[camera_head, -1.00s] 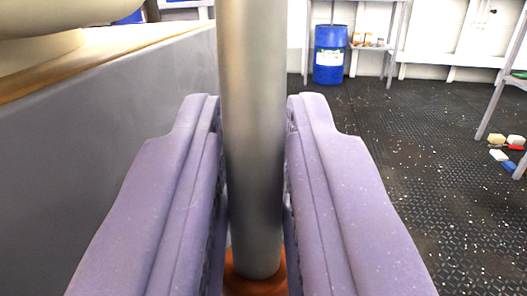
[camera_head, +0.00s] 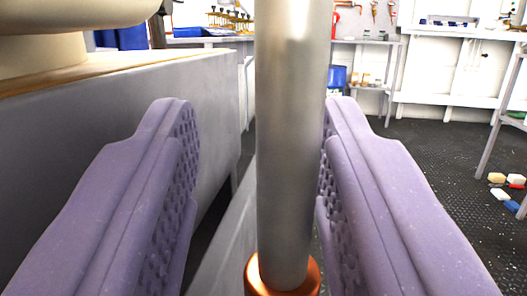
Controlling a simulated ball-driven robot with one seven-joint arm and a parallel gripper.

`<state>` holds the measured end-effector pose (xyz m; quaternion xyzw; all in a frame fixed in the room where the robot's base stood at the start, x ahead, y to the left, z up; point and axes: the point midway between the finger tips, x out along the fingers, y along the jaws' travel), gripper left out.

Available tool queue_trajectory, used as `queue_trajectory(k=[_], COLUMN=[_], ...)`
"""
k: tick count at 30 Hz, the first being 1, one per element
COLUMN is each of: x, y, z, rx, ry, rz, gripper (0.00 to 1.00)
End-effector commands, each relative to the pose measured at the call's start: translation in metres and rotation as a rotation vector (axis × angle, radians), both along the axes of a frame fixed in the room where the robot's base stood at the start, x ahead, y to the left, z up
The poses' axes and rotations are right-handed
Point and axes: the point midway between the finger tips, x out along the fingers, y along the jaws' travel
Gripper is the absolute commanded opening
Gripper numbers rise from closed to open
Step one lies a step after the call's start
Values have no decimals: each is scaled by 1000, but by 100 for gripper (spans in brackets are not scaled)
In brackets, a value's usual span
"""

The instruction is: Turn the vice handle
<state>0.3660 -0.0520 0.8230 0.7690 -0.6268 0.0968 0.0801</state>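The vice handle is a grey metal bar (camera_head: 291,150) that stands upright in the middle of the view. Its lower end carries a copper-coloured knob (camera_head: 272,278). My gripper (camera_head: 258,110) has its two purple fingers on either side of the bar. The fingers are spread apart, and the left one stands clear of the bar with its studded pad showing. The right finger is close beside the bar; I cannot tell whether it touches. The bar's upper end is out of view.
A grey bench side with a wooden top (camera_head: 130,75) runs along the left. A blue drum (camera_head: 337,77) and shelves stand at the back. Small coloured blocks (camera_head: 505,190) lie on the dark floor (camera_head: 440,160) at the right, which is mostly clear.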

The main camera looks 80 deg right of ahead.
Motion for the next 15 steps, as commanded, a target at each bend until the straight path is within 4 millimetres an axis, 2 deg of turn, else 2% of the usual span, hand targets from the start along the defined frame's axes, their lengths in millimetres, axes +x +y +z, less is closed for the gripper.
queue_trajectory(k=[15], x=[-2], y=[2], z=[0], rx=[1], ry=[0], rz=[-4], gripper=[41])
